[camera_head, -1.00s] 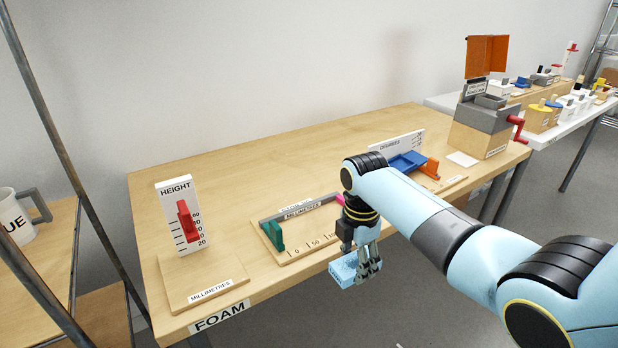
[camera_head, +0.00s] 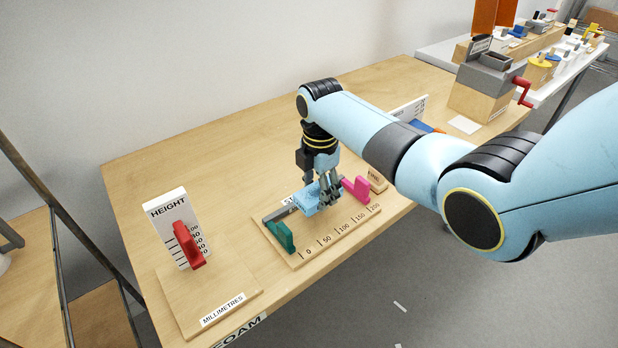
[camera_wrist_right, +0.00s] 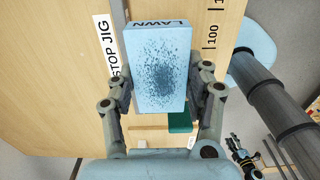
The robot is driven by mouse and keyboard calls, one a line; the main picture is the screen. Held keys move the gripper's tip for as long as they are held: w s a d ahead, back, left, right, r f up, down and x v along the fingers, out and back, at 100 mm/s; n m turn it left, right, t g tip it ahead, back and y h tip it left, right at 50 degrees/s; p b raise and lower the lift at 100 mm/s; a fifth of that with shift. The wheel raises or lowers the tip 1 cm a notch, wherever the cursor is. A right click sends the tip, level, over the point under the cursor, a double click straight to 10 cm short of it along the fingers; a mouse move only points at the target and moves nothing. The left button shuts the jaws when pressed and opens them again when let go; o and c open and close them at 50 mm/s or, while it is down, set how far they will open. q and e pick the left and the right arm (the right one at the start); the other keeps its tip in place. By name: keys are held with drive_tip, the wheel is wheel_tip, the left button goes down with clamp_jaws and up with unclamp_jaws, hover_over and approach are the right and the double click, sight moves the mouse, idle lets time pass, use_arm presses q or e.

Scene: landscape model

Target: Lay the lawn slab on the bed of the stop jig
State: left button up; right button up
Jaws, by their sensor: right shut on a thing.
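The lawn slab is a light blue block (camera_head: 309,203) with a dark speckled patch and the word LAWN on its end, seen in the right wrist view (camera_wrist_right: 158,75). My right gripper (camera_head: 325,196) is shut on it, with one finger along each long side. The stop jig (camera_head: 318,238) is a wooden board with a grey rail at the back, a green stop (camera_head: 281,236) at the left and a pink stop (camera_head: 358,188) at the right. The slab is over the board between the two stops. I cannot tell whether it touches the bed.
A height gauge (camera_head: 170,225) with a red slider stands left of the jig. A grey box with a red crank (camera_head: 490,85) stands at the back right. The table behind the jig is clear. The table's front edge runs close to the jig.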

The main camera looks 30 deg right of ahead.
sight(319, 213)
drive_tip(key=shift+s+r, duration=0.2)
drive_tip(key=shift+s, duration=0.1)
drive_tip(key=shift+w, duration=0.1)
drive_tip(key=shift+f, duration=0.15)
wheel_tip(319, 213, down, 2)
drive_tip(key=shift+f+b, duration=0.15)
drive_tip(key=shift+b, duration=0.4)
drive_tip(key=shift+f+b, duration=0.3)
drive_tip(key=shift+f, duration=0.2)
use_arm(q)
drive_tip(key=shift+s+f, duration=0.45)
drive_tip(key=shift+s, duration=0.2)
drive_tip(key=shift+s+f, duration=0.45)
drive_tip(key=shift+s, duration=0.15)
drive_tip(key=shift+w+r+p, duration=0.2)
drive_tip(key=shift+r+p, duration=0.2)
drive_tip(key=shift+f, duration=0.15)
use_arm(e)
drive_tip(key=shift+f, duration=0.55)
idle(1.2)
